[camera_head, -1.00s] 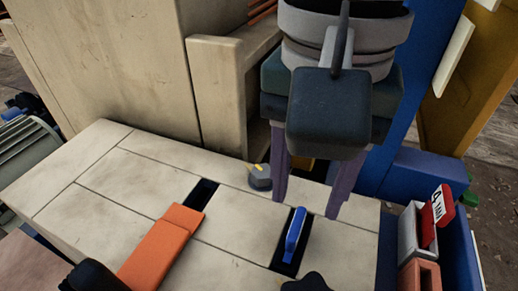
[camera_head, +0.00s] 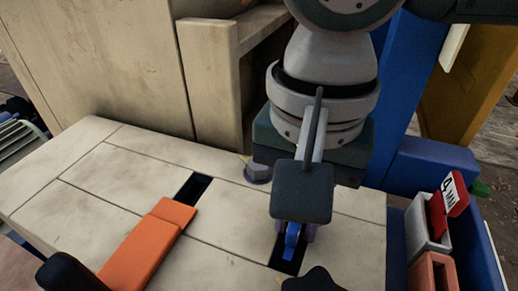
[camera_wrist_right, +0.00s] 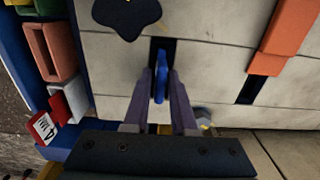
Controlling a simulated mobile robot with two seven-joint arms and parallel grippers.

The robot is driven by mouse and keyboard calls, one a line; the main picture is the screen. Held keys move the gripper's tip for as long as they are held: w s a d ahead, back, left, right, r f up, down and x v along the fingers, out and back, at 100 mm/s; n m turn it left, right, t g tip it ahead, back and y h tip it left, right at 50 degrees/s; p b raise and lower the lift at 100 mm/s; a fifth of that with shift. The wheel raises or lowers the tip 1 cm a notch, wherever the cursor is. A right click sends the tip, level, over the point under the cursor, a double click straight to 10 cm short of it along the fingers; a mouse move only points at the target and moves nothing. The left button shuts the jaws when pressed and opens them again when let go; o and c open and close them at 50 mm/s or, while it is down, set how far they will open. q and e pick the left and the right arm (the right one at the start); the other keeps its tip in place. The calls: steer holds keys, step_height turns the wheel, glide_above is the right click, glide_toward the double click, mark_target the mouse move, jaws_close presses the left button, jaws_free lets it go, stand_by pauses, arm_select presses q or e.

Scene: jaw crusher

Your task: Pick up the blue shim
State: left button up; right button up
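The blue shim (camera_head: 291,240) stands upright in a dark slot in the pale bench top, low and right of centre in the head view. In the right wrist view the blue shim (camera_wrist_right: 160,76) lies between the two purple-grey fingers. My right gripper (camera_head: 295,232) points down over it; its palm hides much of the shim in the head view. In the right wrist view the fingers of my right gripper (camera_wrist_right: 161,85) are apart, one on each side of the shim, with narrow gaps showing.
An orange bar (camera_head: 148,245) lies left of the shim, by a second dark slot (camera_head: 193,190). A small grey knob with yellow (camera_head: 257,172) stands behind. A black star knob (camera_head: 314,280) is close in front. Bins with a red tag (camera_head: 448,200) are at right.

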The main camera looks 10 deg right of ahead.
jaws_close()
stand_by(1.0)
